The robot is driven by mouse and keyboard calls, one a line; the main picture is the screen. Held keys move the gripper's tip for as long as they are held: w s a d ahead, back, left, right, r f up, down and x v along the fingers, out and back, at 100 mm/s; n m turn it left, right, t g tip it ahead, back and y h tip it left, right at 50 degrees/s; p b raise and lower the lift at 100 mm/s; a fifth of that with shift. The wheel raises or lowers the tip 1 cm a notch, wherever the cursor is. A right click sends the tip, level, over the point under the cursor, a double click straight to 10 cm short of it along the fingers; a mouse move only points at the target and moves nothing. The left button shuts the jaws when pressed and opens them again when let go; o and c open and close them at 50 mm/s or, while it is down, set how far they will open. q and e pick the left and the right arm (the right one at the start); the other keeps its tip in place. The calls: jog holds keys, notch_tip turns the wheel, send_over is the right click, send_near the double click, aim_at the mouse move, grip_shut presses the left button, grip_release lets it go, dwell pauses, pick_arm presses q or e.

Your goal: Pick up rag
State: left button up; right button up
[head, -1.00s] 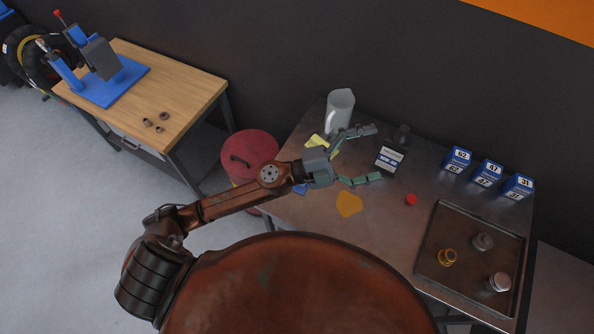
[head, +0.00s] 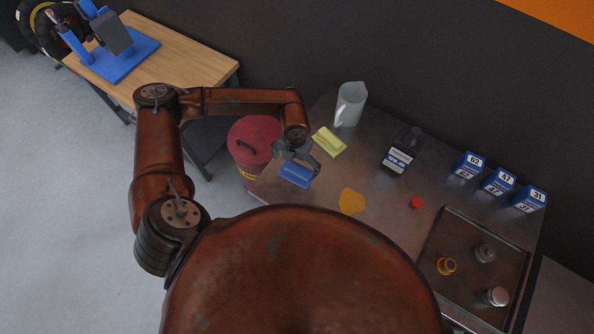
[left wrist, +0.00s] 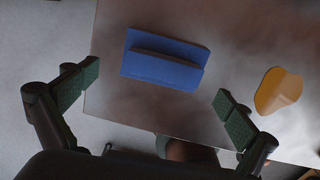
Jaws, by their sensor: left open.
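A blue folded rag (head: 295,174) with a raised ridge lies on the metal table near its left edge. A yellow folded rag (head: 328,142) lies a little behind it. My left gripper (head: 298,163) is open above the blue rag, pointing down. In the left wrist view the blue rag (left wrist: 165,60) shows beyond and between the spread fingers of the left gripper (left wrist: 156,84), with nothing held. How high the fingers are above it is hard to tell. My right gripper is not in view.
An orange puddle (head: 351,201) and a red cap (head: 416,203) lie on the table. Numbered blue boxes (head: 499,181) and a tray (head: 437,229) are at right. A red bin (head: 250,145) stands left of the table.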

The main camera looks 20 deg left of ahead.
aim_at(297, 170)
pick_arm(q)
jog(key=f, duration=0.2)
jog(key=f+p, duration=0.1)
jog(key=f, duration=0.2)
jog(key=shift+w+d, duration=0.2)
jog(key=shift+s+f, duration=0.1)
jog(key=shift+s, duration=0.05)
jog(key=c, duration=1.3)
